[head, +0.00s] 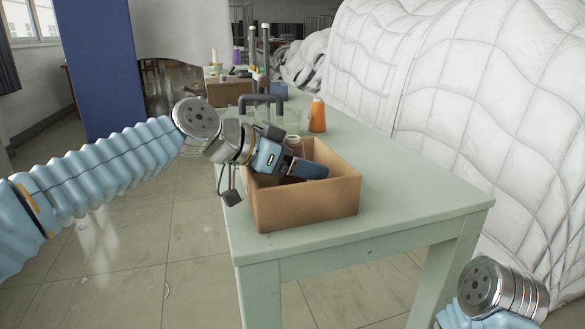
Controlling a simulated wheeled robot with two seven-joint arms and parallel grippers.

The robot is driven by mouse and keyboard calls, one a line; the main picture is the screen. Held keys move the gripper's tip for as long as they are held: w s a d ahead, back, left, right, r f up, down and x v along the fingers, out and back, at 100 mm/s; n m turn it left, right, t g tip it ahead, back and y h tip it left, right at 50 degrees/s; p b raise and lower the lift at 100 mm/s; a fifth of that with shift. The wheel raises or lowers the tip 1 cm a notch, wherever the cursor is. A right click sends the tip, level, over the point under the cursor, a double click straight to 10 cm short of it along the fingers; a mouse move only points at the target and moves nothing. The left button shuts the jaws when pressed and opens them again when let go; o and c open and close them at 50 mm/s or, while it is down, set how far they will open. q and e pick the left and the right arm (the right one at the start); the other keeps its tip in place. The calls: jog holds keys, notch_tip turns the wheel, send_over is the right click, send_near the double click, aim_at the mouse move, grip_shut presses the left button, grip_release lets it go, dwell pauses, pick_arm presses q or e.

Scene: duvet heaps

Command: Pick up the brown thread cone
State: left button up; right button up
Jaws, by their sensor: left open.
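A brownish thread cone (294,143) shows only in part inside the open cardboard box (310,204), near its back wall. My left gripper (318,171) reaches into the box from the left, open, with its fingers pointing right and down in front of the cone. The gripper hides most of the cone and part of the box's inside. I cannot tell whether the fingers touch the cone. Of my right arm only a wrist part shows at the bottom right; its gripper is out of view.
The box stands on a pale green table (400,195). An orange thread cone (317,115) stands upright behind the box. A second box (228,93) and a purple cone (237,56) are farther back. White quilted duvet heaps (450,90) border the table on the right.

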pick_arm(q)
jog(key=c, duration=1.1)
jog(key=shift+c, duration=0.2)
